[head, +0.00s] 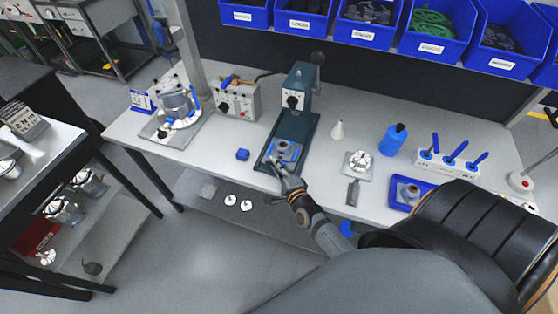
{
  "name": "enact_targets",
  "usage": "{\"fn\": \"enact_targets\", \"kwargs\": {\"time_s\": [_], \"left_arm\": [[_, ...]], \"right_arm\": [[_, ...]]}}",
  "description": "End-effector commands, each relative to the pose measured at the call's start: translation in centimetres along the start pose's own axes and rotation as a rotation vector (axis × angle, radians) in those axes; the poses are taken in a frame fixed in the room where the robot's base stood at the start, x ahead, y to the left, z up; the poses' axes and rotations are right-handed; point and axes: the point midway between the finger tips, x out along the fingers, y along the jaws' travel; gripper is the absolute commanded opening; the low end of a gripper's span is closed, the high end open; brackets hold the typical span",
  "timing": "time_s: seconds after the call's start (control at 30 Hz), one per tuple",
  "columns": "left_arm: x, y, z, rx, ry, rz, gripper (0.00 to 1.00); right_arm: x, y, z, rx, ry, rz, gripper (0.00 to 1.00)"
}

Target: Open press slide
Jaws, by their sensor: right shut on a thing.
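The dark green press (298,87) stands upright near the middle of the bench. Its slide (287,149), with a blue fixture and a grey metal housing (284,145) on it, sits at the front of the press base. My right gripper (274,163) is at the front edge of the slide, shut on what looks like the slide's handle. The handle itself is hidden by the fingers. My left gripper is not in view.
A grey control box (238,101) stands behind left. Blue bins (430,32) hang above the back.

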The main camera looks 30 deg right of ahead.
Motion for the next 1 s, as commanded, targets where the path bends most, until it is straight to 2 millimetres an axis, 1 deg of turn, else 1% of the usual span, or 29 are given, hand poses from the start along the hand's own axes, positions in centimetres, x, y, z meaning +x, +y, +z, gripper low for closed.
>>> {"fn": "enact_targets", "kwargs": {"time_s": [0.03,0.33,0.37,0.4,0.43,0.67,0.73,0.77,0.87,1.0], "left_arm": [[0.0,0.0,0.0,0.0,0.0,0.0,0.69],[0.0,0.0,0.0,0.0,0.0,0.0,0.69],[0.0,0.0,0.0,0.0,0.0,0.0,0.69],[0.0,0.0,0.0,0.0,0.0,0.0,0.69],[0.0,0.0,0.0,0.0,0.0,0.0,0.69],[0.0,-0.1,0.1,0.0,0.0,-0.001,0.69],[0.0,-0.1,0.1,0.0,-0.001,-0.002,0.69],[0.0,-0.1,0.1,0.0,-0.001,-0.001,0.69],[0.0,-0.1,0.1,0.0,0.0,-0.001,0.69],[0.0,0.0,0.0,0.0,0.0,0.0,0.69]], "right_arm": [[-0.1,0.3,0.1,0.002,0.0,0.007,0.0],[-0.2,0.5,0.1,0.003,0.0,0.011,0.0],[-0.2,0.5,0.1,0.003,0.0,0.012,0.12],[-0.2,0.5,0.1,0.003,0.0,0.012,0.17],[-0.2,0.5,0.1,0.003,0.0,0.012,0.2],[-0.2,0.3,0.1,0.002,0.0,0.008,0.2],[-0.5,0.3,0.1,0.002,0.0,0.008,0.2],[-0.7,0.3,0.1,0.002,0.0,0.008,0.2],[-2.4,0.4,0.1,0.001,0.0,0.01,0.2],[-6.0,0.4,0.1,0.0,0.001,0.012,0.2]]}}
